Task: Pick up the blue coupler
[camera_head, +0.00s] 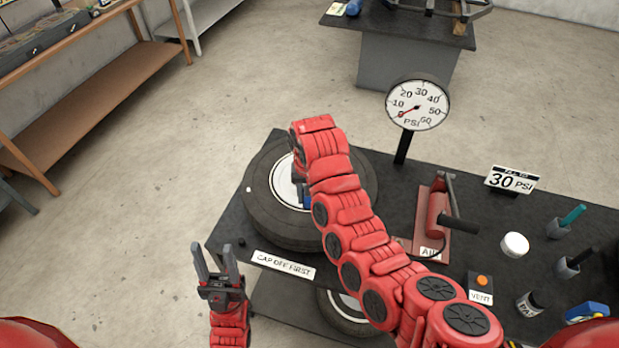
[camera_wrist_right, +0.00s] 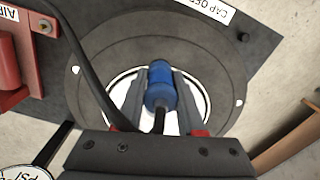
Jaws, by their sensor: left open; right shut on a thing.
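The blue coupler (camera_wrist_right: 160,85) is in the right wrist view, between the two fingers of my right gripper (camera_wrist_right: 161,88), which is shut on it. A dark hose runs from the coupler's near end. The coupler is over the white wheel centre of the tire (camera_wrist_right: 97,70); I cannot tell whether it touches the wheel. In the head view, the coupler is a small blue patch (camera_head: 307,200) beside my right gripper, mostly hidden by my right arm, over the tire (camera_head: 268,215) lying flat on the table. My left gripper (camera_head: 216,268) is open and empty, left of the table's front edge.
The dark table (camera_head: 390,190) holds a pressure gauge (camera_head: 417,105) reading near zero, a red air unit (camera_head: 431,222), a 30 PSI sign (camera_head: 511,180), a white round lid (camera_head: 514,245) and a vent button (camera_head: 482,281). A small black cap (camera_head: 241,242) sits near the left corner.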

